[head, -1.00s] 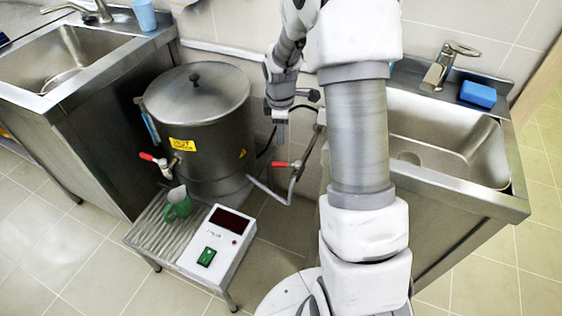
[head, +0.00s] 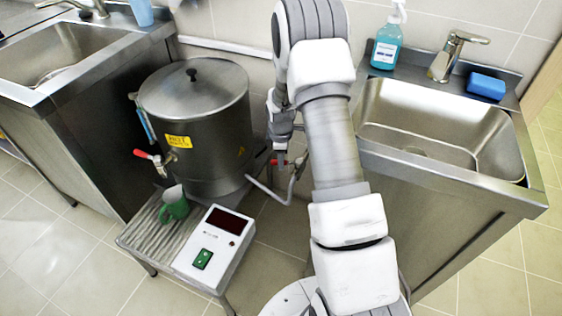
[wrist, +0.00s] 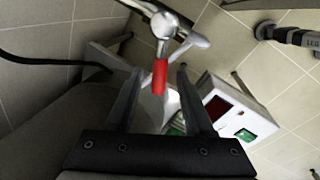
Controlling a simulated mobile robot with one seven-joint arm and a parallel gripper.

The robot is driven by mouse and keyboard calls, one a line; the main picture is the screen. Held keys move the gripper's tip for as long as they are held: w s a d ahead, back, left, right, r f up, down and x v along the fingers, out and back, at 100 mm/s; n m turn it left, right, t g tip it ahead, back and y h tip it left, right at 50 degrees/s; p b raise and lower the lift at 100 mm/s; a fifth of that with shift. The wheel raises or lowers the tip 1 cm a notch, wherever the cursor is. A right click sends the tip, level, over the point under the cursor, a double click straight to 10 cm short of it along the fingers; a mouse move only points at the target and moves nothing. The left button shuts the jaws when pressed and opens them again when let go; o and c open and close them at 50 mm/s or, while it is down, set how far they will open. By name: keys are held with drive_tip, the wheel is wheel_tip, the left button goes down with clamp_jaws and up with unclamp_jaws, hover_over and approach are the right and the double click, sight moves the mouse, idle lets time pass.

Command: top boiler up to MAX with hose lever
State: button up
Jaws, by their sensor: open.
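The steel boiler (head: 200,130) with a black-knobbed lid stands left of my arm in the head view. A bluish sight tube (head: 147,126) runs up its left side, and its red-handled front tap (head: 148,154) faces forward. The hose lever (head: 276,162) has a red handle on a metal pipe right of the boiler; in the wrist view the red handle (wrist: 160,78) appears between my fingers. My gripper (head: 283,160) points down at the lever; its fingers (wrist: 160,88) are open, with visible space on both sides of the handle. Contact cannot be told. The water level is unreadable.
Sinks flank the boiler; the right one (head: 440,125) has a soap bottle (head: 387,45) and blue sponge (head: 487,86). A black cable shows in the wrist view.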

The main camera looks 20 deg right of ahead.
drive_tip(key=shift+w+f, duration=0.1)
drive_tip(key=shift+f, duration=0.4)
clamp_jaws()
idle(1.2)
